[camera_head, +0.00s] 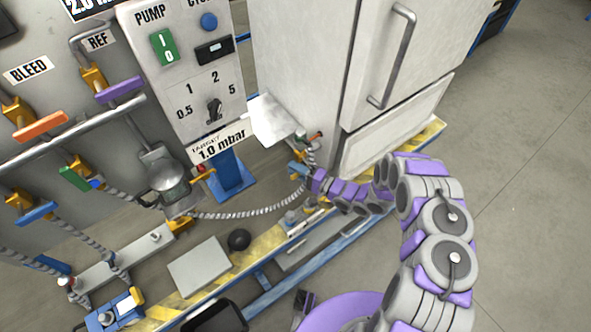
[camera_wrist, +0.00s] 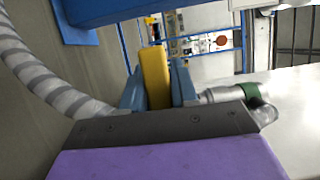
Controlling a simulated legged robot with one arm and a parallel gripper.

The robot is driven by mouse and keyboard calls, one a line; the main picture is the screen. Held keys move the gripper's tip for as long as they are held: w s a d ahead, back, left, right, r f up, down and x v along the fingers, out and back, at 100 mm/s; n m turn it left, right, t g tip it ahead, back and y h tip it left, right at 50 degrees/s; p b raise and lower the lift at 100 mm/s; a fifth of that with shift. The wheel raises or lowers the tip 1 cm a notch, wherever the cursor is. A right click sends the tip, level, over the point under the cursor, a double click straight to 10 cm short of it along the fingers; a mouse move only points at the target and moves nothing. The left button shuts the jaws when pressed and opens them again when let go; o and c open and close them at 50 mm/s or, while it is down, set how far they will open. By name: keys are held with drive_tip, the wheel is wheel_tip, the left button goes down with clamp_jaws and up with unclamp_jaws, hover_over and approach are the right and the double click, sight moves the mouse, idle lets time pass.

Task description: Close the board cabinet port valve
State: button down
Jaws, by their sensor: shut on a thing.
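The white cabinet (camera_head: 300,60) stands right of the pump panel, with its port fittings (camera_head: 304,148) low by its left edge. A ribbed metal hose (camera_head: 250,214) runs to these fittings; in the wrist view a ribbed hose (camera_wrist: 45,75) curves at the left. My gripper (camera_head: 299,169) is at the fittings, small and partly hidden in the head view. In the wrist view, my gripper's blue fingers (camera_wrist: 158,85) are shut on a yellow piece (camera_wrist: 155,75), seemingly the valve handle. Right beside it is a metal fitting with a green ring (camera_wrist: 251,93). The valve body is mostly hidden.
The pump panel (camera_head: 182,88) and its blue post (camera_head: 230,174) stand left of my gripper. A grey tilted plate (camera_head: 270,120) projects just above it. A yellow-black striped base edge (camera_head: 265,243) runs below. Open floor (camera_head: 530,200) lies at the right.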

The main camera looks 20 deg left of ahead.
drive_tip(key=shift+w+d, duration=0.2)
drive_tip(key=c, duration=1.1)
unclamp_jaws()
drive_tip(key=shift+w+f, duration=0.1)
drive_tip(key=shift+f, duration=0.05)
drive_tip(key=shift+o, duration=0.7)
drive_tip(key=p+v, duration=0.1)
drive_tip(key=v, duration=1.6)
drive_tip(key=shift+s+d, duration=0.2)
drive_tip(key=shift+s, duration=0.1)
drive_tip(key=shift+w, duration=0.1)
